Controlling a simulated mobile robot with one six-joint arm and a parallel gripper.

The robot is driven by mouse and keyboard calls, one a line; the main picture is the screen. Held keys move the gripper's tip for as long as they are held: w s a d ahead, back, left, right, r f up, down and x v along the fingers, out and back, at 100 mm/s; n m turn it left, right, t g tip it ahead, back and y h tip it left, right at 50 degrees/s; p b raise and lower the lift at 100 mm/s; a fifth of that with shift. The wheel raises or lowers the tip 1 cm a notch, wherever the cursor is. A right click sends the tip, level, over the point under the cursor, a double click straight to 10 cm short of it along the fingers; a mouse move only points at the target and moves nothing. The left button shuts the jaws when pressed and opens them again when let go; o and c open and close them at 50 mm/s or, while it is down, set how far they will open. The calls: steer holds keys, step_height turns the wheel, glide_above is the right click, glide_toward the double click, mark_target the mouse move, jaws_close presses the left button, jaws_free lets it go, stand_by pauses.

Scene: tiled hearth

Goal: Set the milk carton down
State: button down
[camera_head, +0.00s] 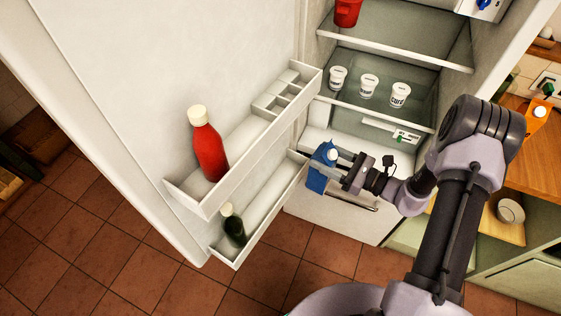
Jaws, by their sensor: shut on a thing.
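The milk carton (318,179) is blue with a white cap and is tilted in the grip. My gripper (335,173) is shut on it, coming from the right, and hides part of its right side. The carton shows in front of the fridge's lower white front, just right of the open door's lower shelf (268,207). I cannot tell whether it touches anything besides my gripper.
The upper door shelf (238,168) holds a red bottle (208,146); the lower one holds a dark green bottle (234,226). Several white tubs (369,86) stand on a glass fridge shelf (350,50). An orange carton (537,118) stands on the wooden counter (540,163) at right.

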steer(key=b+x, duration=0.2)
steer(key=x, duration=1)
step_height(320, 180, down, 7)
steer(key=a+b, duration=0.1)
steer(key=b, duration=0.3)
steer(key=shift+w+f, duration=0.2)
steer(key=shift+w, duration=0.15)
steer(key=shift+c, duration=2.4)
jaws_free()
